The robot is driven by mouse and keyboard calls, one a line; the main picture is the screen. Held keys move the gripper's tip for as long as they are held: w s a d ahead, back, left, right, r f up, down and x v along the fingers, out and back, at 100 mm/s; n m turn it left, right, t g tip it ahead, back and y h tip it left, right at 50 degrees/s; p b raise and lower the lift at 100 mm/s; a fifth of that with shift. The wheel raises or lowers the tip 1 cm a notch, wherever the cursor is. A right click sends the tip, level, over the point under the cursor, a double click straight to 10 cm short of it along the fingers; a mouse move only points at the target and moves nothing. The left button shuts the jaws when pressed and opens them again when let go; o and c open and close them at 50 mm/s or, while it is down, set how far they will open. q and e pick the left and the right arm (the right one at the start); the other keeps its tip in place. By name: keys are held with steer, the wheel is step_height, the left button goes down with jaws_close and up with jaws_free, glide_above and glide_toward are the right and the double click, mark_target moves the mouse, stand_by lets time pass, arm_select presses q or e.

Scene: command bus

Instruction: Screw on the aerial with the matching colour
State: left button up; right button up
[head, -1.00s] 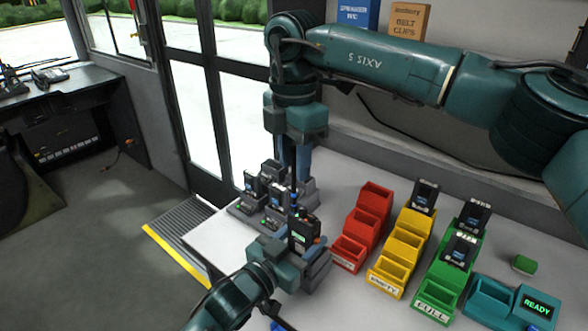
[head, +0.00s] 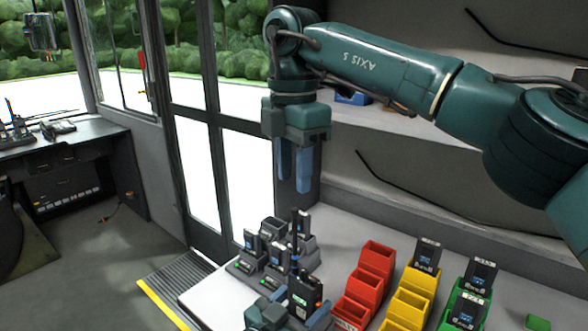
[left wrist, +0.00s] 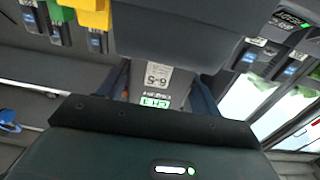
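A black handheld radio (head: 303,296) with a small green screen stands upright at the bottom of the head view. A thin black aerial (head: 294,232) with a blue band low down rises from its top; how tightly it sits is too small to tell. My left gripper (head: 290,314) is shut around the radio's body. In the left wrist view the radio (left wrist: 155,82) shows between the fingers, with a pale label and a green "CH 3" display. My right gripper (head: 293,190) points down above the aerial. Its blue fingers are apart, empty and clear of the aerial tip.
Several other radios in chargers (head: 250,246) stand beside the held one. Stepped red (head: 366,277), yellow (head: 409,301) and green (head: 453,302) bins stand to the right; the yellow and green hold dark devices. A small green block (head: 538,323) lies at lower right.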

arm_select(q)
steer(key=o, duration=0.3)
steer(key=v, duration=1.3)
steer(key=shift+b, duration=0.35)
arm_select(e)
steer(key=shift+f, duration=0.35)
